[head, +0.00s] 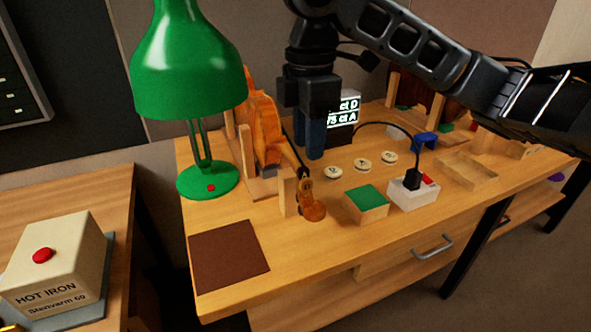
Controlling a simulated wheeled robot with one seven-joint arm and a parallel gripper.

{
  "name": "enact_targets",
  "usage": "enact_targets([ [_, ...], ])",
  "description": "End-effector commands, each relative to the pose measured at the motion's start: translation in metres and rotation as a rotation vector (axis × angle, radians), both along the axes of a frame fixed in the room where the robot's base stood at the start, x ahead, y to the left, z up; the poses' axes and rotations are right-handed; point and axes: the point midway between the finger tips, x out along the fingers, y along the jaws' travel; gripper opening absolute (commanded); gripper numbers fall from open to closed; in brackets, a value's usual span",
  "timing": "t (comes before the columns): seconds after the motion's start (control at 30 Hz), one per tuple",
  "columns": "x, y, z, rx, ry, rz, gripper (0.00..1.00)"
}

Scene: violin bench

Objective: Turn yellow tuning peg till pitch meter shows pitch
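The orange-brown violin (263,125) is held upright on a wooden stand at the bench's left, its neck sloping down to the scroll (313,210). The pegs by the scroll are too small and dark to tell apart; I cannot pick out a yellow one. The pitch meter (345,108) is a dark display with white text, partly hidden by my gripper; "ct D" and "75 ct A" show. My gripper (311,152) points down with blue fingers, above and behind the scroll in the picture. It appears apart from the pegs. The finger gap is unclear.
A green lamp (190,70) stands left of the violin. A green-topped block (366,203), a white box with a black cable (412,192), round labelled discs (362,165) and a wooden tray (467,170) lie right. A brown mat (229,254) lies front left. A hot iron box (55,262) stands on the side table.

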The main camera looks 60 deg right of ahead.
Motion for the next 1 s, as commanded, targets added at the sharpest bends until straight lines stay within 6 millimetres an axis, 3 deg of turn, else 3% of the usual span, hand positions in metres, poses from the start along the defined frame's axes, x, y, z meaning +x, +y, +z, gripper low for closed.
enact_targets([
  [0.6, 0.001, 0.001, -0.068, 0.001, -0.003, 0.000, 0.37],
  [1.0, 0.001, 0.001, -0.075, 0.002, -0.004, 0.000, 0.37],
])
